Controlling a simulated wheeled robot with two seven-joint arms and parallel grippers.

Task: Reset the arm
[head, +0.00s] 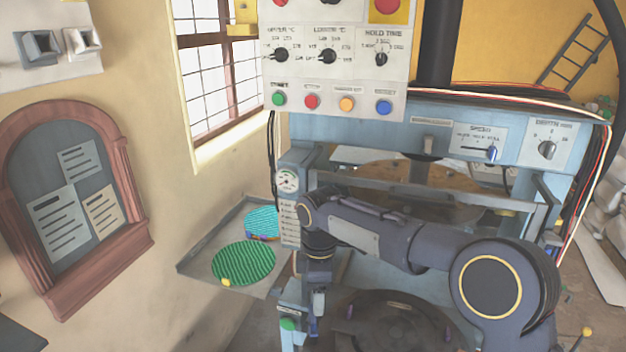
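My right arm reaches in from the lower right across the front of the plate press (385,122), bent at the elbow, with its wrist turned down at the picture's middle. My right gripper (313,303) points down in front of the press, near a pale blue post with a green button (288,324). Its fingers are small and partly lost against the dark background, so I cannot tell whether they are open or hold anything. My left arm and gripper are not in view.
A tray (190,268) left of the press holds a green ribbed plate (243,263) and a turquoise one (262,223). A control panel (338,60) with dials and coloured buttons hangs above. A dark round platen (395,318) lies below my arm. A notice board (75,200) hangs left.

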